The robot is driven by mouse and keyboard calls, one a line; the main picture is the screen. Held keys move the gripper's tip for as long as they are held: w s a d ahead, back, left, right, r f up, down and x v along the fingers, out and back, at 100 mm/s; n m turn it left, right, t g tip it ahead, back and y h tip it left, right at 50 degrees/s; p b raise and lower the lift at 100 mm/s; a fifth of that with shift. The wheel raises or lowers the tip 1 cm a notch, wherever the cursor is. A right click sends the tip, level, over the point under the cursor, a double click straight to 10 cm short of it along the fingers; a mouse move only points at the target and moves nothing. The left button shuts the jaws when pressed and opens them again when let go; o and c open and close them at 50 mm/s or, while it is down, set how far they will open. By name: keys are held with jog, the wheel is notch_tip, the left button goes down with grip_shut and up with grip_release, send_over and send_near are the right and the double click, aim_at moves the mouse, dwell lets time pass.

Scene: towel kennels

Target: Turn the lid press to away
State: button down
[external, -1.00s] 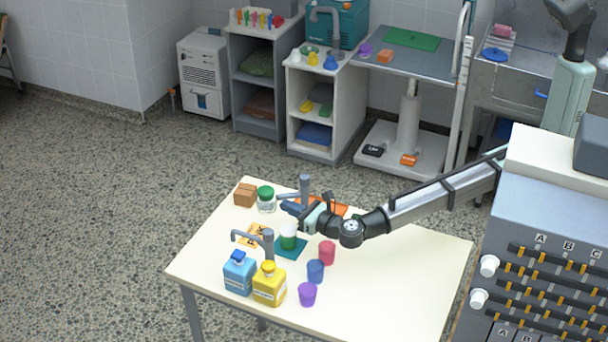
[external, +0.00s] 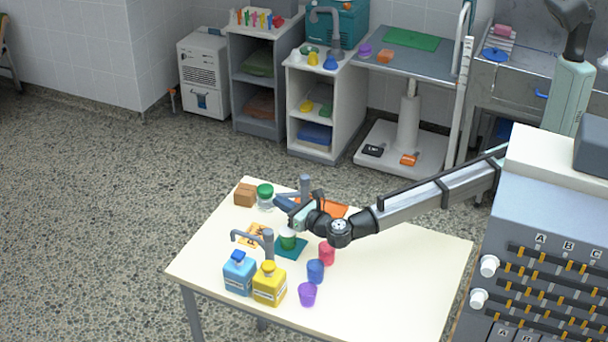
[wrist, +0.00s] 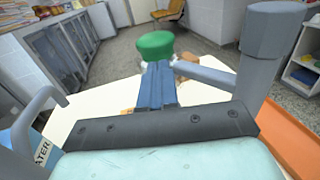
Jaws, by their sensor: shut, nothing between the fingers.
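The lid press appears to be the grey post (external: 305,186) on the table, with a level bar that shows in the wrist view (wrist: 208,75). The bar reaches left from the post towards my fingers. My gripper (external: 280,201) is shut and empty, low over the table beside the post. In the wrist view its blue fingers (wrist: 158,82) lie together just left of the bar's end; I cannot tell whether they touch it. A clear jar with a green lid (external: 265,191) stands just beyond the fingertips. In the external view my gripper hides most of the bar.
A brown box (external: 245,195) stands behind the jar. A green-filled container (external: 288,239) stands on a teal mat (external: 293,252). A grey spout (external: 267,240), blue bottle (external: 239,275) and yellow bottle (external: 269,287) are nearer. Red, blue (external: 315,271) and purple cups stand right; the table's right side is clear.

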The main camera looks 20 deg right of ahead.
jog(key=w+m+t+h, duration=0.1)
jog(key=h, duration=0.1)
jog(key=w+m+h, duration=0.1)
jog(key=m+h, duration=0.1)
jog(key=h, duration=0.1)
jog(key=w+m+t+h, duration=0.1)
jog(key=m+h, duration=0.1)
jog(key=shift+w+a+t, duration=0.3)
jog(key=shift+a, duration=0.1)
jog(key=shift+w+d, duration=0.3)
jog(key=shift+w, duration=0.3)
jog(key=s, duration=1.4)
